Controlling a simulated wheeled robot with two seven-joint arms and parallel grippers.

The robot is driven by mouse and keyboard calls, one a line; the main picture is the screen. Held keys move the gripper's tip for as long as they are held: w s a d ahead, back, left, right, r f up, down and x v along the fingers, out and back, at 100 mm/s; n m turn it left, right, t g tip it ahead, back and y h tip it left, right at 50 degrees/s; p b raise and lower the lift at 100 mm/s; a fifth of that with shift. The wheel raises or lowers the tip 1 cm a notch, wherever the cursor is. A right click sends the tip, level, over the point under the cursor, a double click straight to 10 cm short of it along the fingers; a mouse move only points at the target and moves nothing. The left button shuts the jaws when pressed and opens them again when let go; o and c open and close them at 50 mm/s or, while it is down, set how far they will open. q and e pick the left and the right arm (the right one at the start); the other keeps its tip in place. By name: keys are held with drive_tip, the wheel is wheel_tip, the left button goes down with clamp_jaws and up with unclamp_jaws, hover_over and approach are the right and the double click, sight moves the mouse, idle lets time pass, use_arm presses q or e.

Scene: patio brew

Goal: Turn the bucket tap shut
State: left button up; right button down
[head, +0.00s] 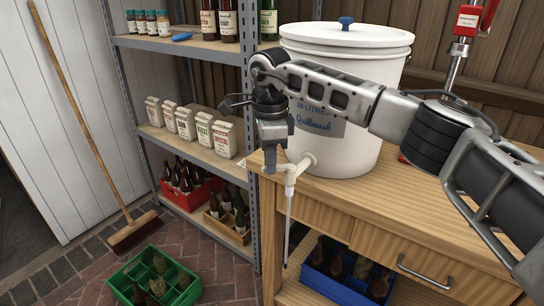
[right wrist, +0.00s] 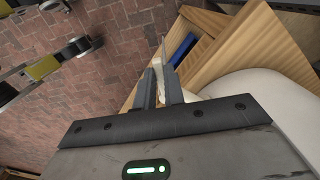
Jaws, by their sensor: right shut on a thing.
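The white bucket (head: 352,150) with a lid stands on the wooden bench in the head view. Its white tap (head: 299,168) sticks out low at the front left, with a thin tube (head: 288,225) hanging down from it. My right gripper (head: 272,160) is at the tap, pointing down, and hides the tap's handle there. In the right wrist view its two fingers (right wrist: 159,90) are shut on a small pale part, seemingly the tap handle. The handle's angle cannot be told.
The wooden bench (head: 455,220) has a drawer and a lower shelf with a blue bottle crate (head: 345,285). A metal shelf rack with paper bags (head: 190,123) and bottles stands left of the bucket. A green crate (head: 150,288) sits on the brick floor, near a leaning broom (head: 85,110).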

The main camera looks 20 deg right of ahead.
drive_tip(key=shift+w+d+m+p, duration=0.3)
drive_tip(key=shift+w+m+p, duration=0.2)
drive_tip(key=shift+m, duration=1.05)
drive_tip(key=shift+w+d+m+p, duration=0.35)
drive_tip(key=shift+w+m+p, duration=0.15)
drive_tip(key=shift+m, duration=1.1)
drive_tip(key=shift+w+d+m+p, duration=0.35)
drive_tip(key=shift+w+m, duration=0.2)
drive_tip(key=shift+m, duration=1)
drive_tip(key=c, duration=1.5)
unclamp_jaws()
wheel_tip(320, 180, up, 16)
